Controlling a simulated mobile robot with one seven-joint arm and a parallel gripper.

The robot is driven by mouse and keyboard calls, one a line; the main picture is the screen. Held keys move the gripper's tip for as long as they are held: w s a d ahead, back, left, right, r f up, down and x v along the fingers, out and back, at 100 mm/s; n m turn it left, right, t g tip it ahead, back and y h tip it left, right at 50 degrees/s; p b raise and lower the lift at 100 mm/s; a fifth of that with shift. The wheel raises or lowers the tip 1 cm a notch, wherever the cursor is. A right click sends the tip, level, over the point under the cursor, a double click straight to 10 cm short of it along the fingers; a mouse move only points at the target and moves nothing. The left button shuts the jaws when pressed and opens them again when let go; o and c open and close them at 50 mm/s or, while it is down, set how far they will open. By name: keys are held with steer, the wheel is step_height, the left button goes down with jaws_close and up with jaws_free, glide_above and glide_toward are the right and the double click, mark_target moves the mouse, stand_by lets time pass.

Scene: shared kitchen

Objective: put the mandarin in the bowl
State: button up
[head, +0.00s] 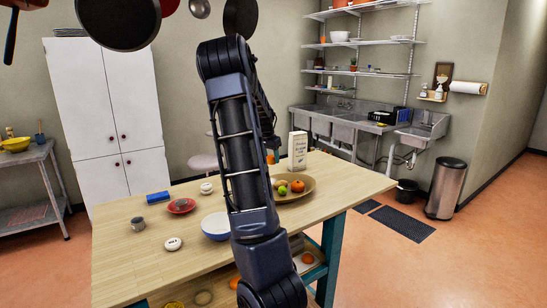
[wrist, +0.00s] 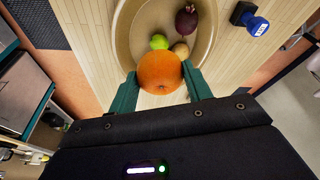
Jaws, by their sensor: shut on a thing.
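In the wrist view my gripper (wrist: 160,74) is shut on the mandarin (wrist: 159,71), a round orange fruit between its two teal fingers. It is held over the rim side of a wide tan dish (wrist: 126,40). In the head view my arm hides most of my gripper, and an orange patch (head: 270,159) beside the arm looks like the held mandarin. A bowl (head: 214,227), white inside and blue outside, stands on the table left of my arm, partly covered by it. The tan dish (head: 307,190) lies right of the arm.
The dish holds a lime (wrist: 159,42), a brown round item (wrist: 181,51) and a dark red one (wrist: 187,20). A box (head: 298,151) stands behind the dish. A red plate (head: 181,205) and grey cup (head: 137,224) are at left.

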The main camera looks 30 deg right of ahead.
steer(key=s+a+f+m+g, duration=0.1)
steer(key=a+m, duration=0.1)
steer(key=a, duration=0.7)
steer(key=s+a+f+m, duration=0.1)
steer(key=s+a+m, duration=0.1)
steer(key=a, duration=0.6)
steer(key=m+g, duration=0.1)
steer(key=m, duration=0.4)
glide_above(218, 218)
steer(key=s+a, duration=0.2)
steer(key=s, duration=0.4)
step_height(218, 218, down, 3)
steer(key=shift+f, duration=5.35)
steer(key=o, duration=1.1)
steer(key=shift+c, duration=0.2)
steer(key=shift+r, duration=0.1)
